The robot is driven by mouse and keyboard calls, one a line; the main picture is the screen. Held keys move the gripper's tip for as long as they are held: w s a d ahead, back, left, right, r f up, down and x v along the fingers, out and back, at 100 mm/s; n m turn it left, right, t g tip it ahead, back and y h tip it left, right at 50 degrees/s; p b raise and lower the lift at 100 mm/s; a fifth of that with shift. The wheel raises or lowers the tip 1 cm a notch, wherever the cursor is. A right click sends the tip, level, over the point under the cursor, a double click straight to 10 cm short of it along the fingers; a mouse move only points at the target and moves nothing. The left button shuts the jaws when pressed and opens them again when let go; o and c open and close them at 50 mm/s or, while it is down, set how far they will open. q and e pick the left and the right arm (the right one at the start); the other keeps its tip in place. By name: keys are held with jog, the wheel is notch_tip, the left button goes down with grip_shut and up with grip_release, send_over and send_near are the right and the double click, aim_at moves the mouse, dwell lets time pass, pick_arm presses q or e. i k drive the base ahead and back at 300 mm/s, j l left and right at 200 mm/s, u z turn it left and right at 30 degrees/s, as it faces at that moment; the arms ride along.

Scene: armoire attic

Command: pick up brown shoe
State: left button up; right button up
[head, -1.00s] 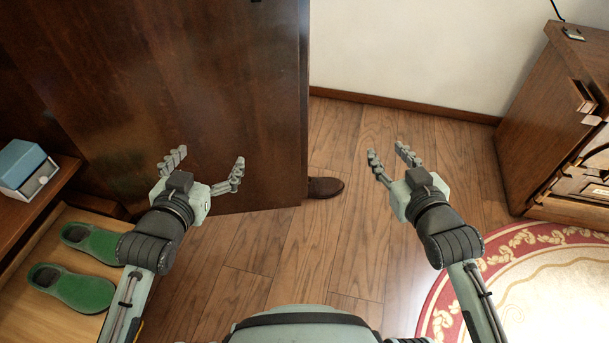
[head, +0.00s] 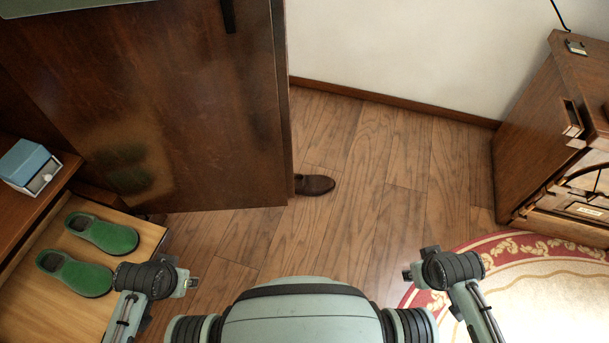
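The brown shoe (head: 317,185) lies on the wood floor at the edge of the open dark wooden door (head: 190,110). Its rounded toe points right, and its left end is hidden by the door. My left gripper (head: 187,282) is low at the left, in front of the green shoes and well short of the brown shoe. My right gripper (head: 410,273) is low at the right, over the rug's edge. Both are apart from the brown shoe. Their fingers do not show clearly, and I see nothing held.
Two green shoes (head: 100,233) sit on a light wooden shelf (head: 145,232) at left, below a blue box (head: 25,162). A wooden cabinet (head: 530,150) stands at right, beside a round red and cream rug (head: 520,285). The floor right of the brown shoe is clear.

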aim_at(306, 185)
jog(key=i+l+u, duration=0.1)
jog(key=l, duration=0.25)
jog(key=i+l, duration=0.25)
jog(key=i+l+u, duration=0.15)
jog(key=l, duration=0.3)
jog(key=i+l+u, duration=0.1)
jog(key=l, duration=0.25)
jog(key=i+l+u, duration=0.1)
jog(key=l, duration=0.3)
jog(key=i+l, duration=0.15)
jog(key=l, duration=0.25)
jog(key=u, duration=0.05)
